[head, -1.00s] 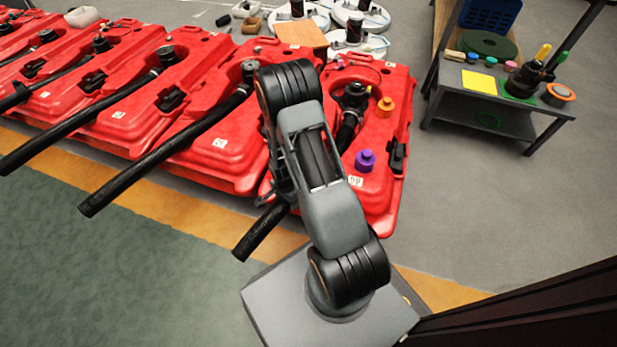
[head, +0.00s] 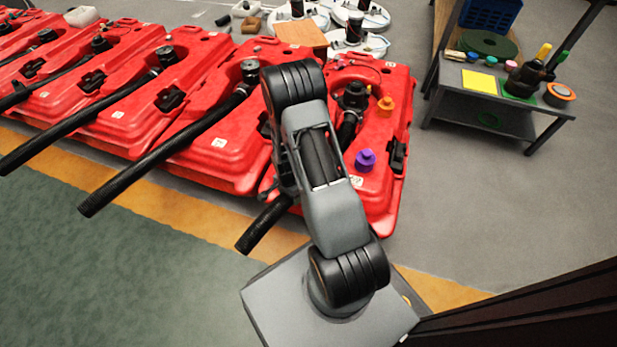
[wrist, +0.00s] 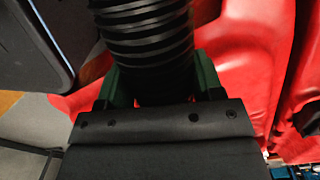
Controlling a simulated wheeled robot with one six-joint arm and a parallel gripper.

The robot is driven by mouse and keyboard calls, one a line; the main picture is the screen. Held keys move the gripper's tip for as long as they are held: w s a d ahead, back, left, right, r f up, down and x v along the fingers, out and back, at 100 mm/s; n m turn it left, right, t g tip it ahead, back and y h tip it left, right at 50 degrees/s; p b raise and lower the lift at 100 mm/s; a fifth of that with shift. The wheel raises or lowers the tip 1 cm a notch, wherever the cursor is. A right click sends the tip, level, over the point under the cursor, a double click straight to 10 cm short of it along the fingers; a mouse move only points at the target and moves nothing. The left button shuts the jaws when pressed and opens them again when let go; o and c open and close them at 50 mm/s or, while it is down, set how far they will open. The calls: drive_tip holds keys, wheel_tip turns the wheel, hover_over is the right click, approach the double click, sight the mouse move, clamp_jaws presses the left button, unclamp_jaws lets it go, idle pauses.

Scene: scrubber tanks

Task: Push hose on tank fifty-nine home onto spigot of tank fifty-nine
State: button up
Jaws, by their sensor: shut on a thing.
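The nearest red tank (head: 391,195), at the right end of the row, stands in front of my arm. I take it for tank fifty-nine, but its label is too small to read. A black spigot fitting (head: 352,96) rises near its far end. The black ribbed hose (head: 265,226) runs behind my arm, with its loose end low on the left and its upper part near the fitting. In the wrist view, my gripper (wrist: 157,78) has green fingers on both sides of the hose (wrist: 148,35) and is shut on it. How far the hose sits on the spigot is hidden.
An orange cap (head: 386,104) and a purple cap (head: 365,160) sit on the nearest tank. More red tanks (head: 215,120) with black hoses stand close by on the left. A grey bench (head: 490,113) with tools is at the upper right. The floor between is clear.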

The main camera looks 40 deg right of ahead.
drive_tip(key=shift+w+d, duration=0.5)
drive_tip(key=shift+d, duration=0.05)
drive_tip(key=shift+w+d, duration=0.3)
drive_tip(key=shift+d, duration=0.2)
idle(0.6)
drive_tip(key=o, duration=1.3)
drive_tip(key=shift+s, duration=0.1)
drive_tip(key=shift+r, duration=0.15)
drive_tip(key=shift+r+p, duration=2.5)
drive_tip(key=shift+r, duration=0.9)
